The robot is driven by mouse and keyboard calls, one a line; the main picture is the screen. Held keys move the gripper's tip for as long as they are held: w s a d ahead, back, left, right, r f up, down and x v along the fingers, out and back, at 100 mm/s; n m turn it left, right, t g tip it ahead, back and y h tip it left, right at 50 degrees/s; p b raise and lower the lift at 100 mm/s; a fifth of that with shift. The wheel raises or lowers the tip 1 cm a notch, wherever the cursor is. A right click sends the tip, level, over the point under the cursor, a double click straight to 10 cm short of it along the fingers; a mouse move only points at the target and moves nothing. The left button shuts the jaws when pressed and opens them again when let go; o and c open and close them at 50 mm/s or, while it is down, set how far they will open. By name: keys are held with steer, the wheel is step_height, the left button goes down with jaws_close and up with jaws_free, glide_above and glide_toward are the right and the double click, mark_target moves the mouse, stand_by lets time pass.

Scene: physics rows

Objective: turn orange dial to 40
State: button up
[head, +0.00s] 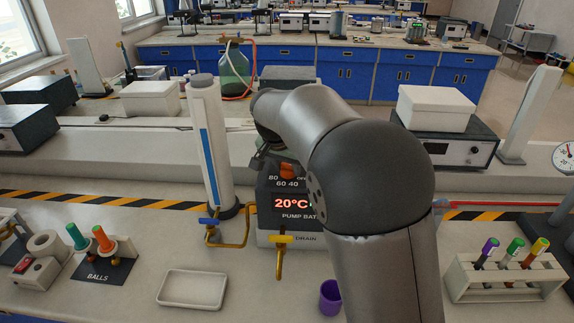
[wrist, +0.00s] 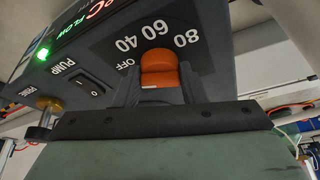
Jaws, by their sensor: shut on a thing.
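The orange dial (head: 288,170) is on the top front of the dark pump bath (head: 262,225), partly hidden by my arm in the head view. The bath's display (head: 291,204) reads 20°C. In the wrist view the panel appears upside down, with OFF, 40, 60 and 80 printed around the dial (wrist: 158,67). A small pale mark shows on the dial's lower edge, nearer OFF than the numbers; I cannot tell its exact setting. My gripper (wrist: 157,82) is shut on the dial, one finger on each side.
Beside the dial are a PUMP rocker switch (wrist: 92,87) and a lit green FLOW light (wrist: 43,53). A white column (head: 206,145) stands left of the bath.

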steer(key=shift+m, duration=0.3)
steer(key=m, duration=0.1)
steer(key=m+h, duration=0.1)
steer(key=m, duration=0.1)
steer(key=shift+w+a+r+m+g, duration=0.1)
steer(key=shift+a+m+g, duration=0.05)
steer(key=shift+m+g, duration=0.2)
steer(key=shift+w+m+g+h+p, duration=0.1)
steer(key=shift+m+g+h+p, duration=0.3)
steer(key=shift+m, duration=0.7)
steer(key=shift+m+g+h+p, duration=0.3)
steer(key=shift+m+g+p, duration=0.1)
steer(key=shift+m, duration=0.65)
steer(key=o, duration=1)
steer(key=v, duration=1.7)
steer(key=shift+r+p, duration=0.2)
steer(key=shift+p, duration=0.15)
